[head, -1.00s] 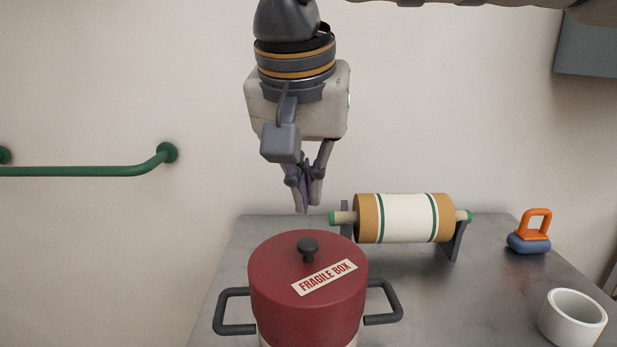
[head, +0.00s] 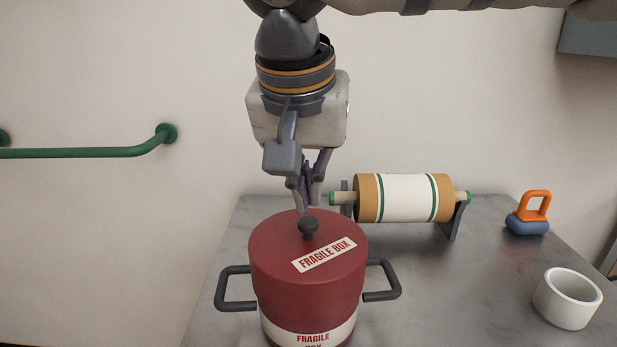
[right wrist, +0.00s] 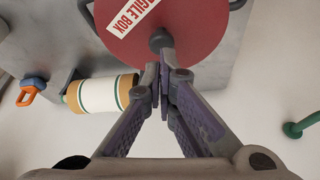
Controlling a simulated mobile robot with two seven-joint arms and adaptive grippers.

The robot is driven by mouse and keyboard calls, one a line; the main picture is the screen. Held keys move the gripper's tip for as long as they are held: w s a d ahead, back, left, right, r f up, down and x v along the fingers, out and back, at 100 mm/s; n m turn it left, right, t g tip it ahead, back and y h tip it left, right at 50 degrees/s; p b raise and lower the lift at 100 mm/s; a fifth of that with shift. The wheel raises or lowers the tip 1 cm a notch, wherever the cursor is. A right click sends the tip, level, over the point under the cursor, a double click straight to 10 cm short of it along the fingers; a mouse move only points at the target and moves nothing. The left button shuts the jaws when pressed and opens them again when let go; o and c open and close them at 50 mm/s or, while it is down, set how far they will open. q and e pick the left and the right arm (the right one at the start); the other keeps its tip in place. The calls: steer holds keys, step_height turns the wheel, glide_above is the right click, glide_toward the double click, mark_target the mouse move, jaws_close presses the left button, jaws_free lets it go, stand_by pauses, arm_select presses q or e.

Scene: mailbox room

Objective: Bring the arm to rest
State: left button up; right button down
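A red pot (head: 280,262) with a black knob (head: 308,229) and "FRAGILE BOX" labels stands on the grey table at its front left; its lid is on. My right gripper (head: 306,205) hangs pointing down just above and behind the knob. Its fingers are together with nothing between them. In the right wrist view the fingertips (right wrist: 165,78) lie close beside the knob (right wrist: 160,40) in the picture; the knob is not between them. Whether they touch it I cannot tell. My left gripper is in neither current view.
Behind the pot to the right, a roll on a stand (head: 404,198) sits on the table (head: 440,300). Further right are an orange-handled blue object (head: 528,214) and a white ring-shaped item (head: 568,298). A green rail (head: 80,153) is on the wall at left.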

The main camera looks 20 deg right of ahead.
steer(key=shift+f, duration=1)
step_height(320, 180, up, 7)
stand_by(0.8)
